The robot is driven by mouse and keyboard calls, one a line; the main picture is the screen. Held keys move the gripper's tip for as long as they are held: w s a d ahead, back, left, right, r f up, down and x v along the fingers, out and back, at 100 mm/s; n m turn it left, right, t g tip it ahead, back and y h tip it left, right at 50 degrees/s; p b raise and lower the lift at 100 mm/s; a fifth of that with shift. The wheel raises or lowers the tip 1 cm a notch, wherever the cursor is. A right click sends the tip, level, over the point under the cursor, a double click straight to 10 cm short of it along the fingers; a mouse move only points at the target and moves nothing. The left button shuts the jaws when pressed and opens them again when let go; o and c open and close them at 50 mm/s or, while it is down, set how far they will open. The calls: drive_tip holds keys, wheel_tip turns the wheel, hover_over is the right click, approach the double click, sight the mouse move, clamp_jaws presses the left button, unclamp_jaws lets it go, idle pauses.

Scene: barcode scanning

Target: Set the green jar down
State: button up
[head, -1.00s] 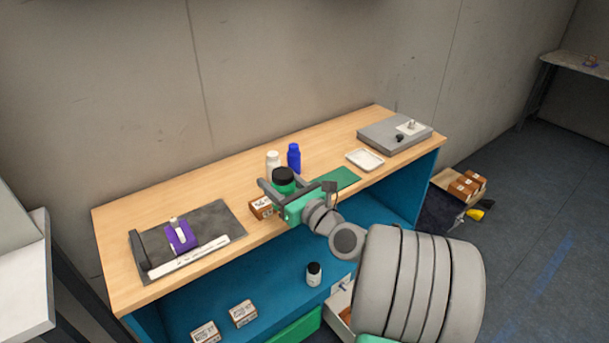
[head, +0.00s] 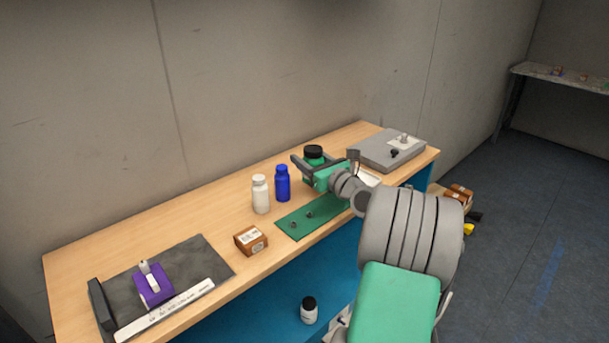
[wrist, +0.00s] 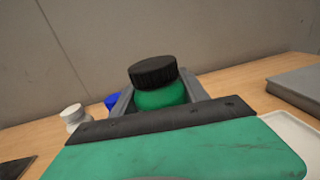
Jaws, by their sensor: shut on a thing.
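The green jar (head: 312,155) has a black lid and is between the fingers of my gripper (head: 311,165), which is shut on it. In the wrist view the green jar (wrist: 160,95) stands upright, and its lower part is hidden behind my gripper's body. In the head view it is over the back part of the wooden bench (head: 215,228), right of the blue bottle (head: 282,184). I cannot tell whether its base touches the bench top.
A white bottle (head: 261,194) stands left of the blue one. In front are a green mat (head: 296,226) with small dark parts and a brown box (head: 250,240). A white tray (head: 371,179) and a grey device (head: 388,150) are to the right. A dark mat (head: 208,257) holds a purple item at left.

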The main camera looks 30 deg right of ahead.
drive_tip(key=shift+w+f, duration=0.75)
drive_tip(key=shift+f, duration=0.15)
drive_tip(key=f, duration=0.2)
drive_tip(key=f+b, duration=0.1)
drive_tip(key=shift+w+d+f, duration=0.1)
drive_tip(key=shift+w+f, duration=0.15)
drive_tip(key=shift+f, duration=0.05)
drive_tip(key=shift+r, duration=0.1)
drive_tip(key=o, duration=1.1)
drive_tip(key=shift+f, duration=0.2)
drive_tip(key=o, duration=0.4)
drive_tip(key=shift+o, duration=0.2)
drive_tip(key=shift+r, duration=0.1)
